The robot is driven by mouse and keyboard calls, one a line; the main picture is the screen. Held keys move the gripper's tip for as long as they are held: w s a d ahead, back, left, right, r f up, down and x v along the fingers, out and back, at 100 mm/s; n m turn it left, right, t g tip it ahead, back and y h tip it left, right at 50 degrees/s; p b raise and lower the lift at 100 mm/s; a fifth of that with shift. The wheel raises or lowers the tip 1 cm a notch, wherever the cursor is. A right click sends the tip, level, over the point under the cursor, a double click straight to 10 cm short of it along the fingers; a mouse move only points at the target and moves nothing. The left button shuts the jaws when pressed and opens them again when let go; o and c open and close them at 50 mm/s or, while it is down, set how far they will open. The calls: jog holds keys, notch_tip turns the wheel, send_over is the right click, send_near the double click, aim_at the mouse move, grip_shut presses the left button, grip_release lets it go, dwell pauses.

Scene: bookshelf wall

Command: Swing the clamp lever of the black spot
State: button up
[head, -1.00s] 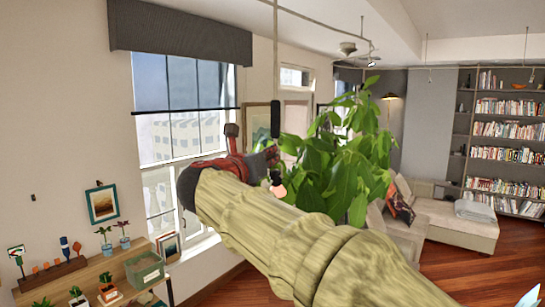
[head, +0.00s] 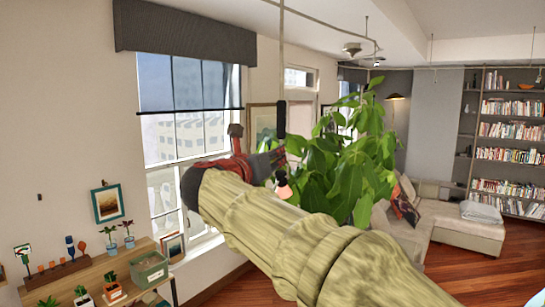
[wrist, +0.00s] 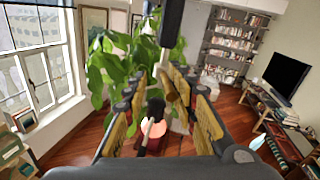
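A black upright bar (head: 281,119) hangs on a thin rod from the ceiling pipe. It also shows at the top of the wrist view (wrist: 172,22). A small lamp with a pink-red face (head: 283,190) is below it, partly behind my gripper. In the wrist view this pink-red face (wrist: 153,130) shows between my fingers, with a black part above it. My gripper (head: 268,158) is at the lower end of the bar. In the wrist view my gripper (wrist: 160,82) is open, its tan-padded fingers on either side of the lamp. I cannot make out the lever clearly or tell any contact.
A large leafy plant (head: 350,165) stands behind my gripper. A window (head: 190,140) is to the left, above a wooden table (head: 85,280) with small pots and a box. A sofa (head: 460,225) and bookshelves (head: 510,130) are farther right. Open floor lies near the sofa.

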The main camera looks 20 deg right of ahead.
jog(key=shift+s+r, duration=0.1)
jog(key=shift+r, duration=0.05)
jog(key=v, duration=1.2)
